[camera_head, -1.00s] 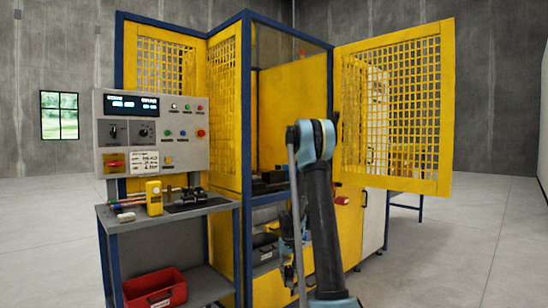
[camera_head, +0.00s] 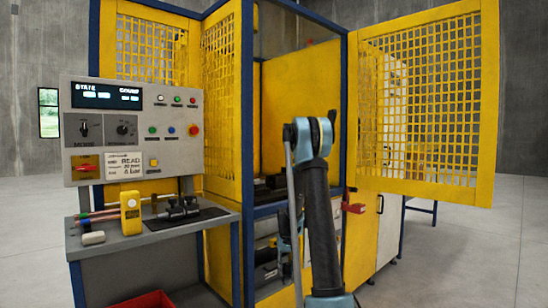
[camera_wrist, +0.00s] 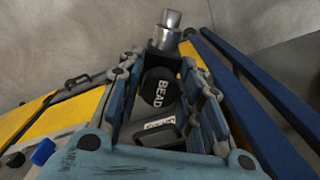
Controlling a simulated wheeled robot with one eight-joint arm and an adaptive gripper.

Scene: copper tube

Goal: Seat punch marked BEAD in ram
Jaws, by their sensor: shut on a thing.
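In the wrist view my gripper (camera_wrist: 160,66) is shut on the dark punch marked BEAD (camera_wrist: 156,88). The word BEAD in white letters faces the wrist camera. A bright steel cylindrical end (camera_wrist: 167,30) sticks out beyond the fingertips. Dark tooling (camera_head: 270,188) shows inside the machine, partly hidden by my arm. The ram cannot be made out in either view.
The yellow mesh door (camera_head: 425,110) stands open to the right. Blue frame posts (camera_head: 247,150) edge the opening; blue bars also show close at right in the wrist view (camera_wrist: 255,90). A bench (camera_head: 150,246) with a yellow device (camera_head: 130,213) stands left, below the control panel (camera_head: 132,130).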

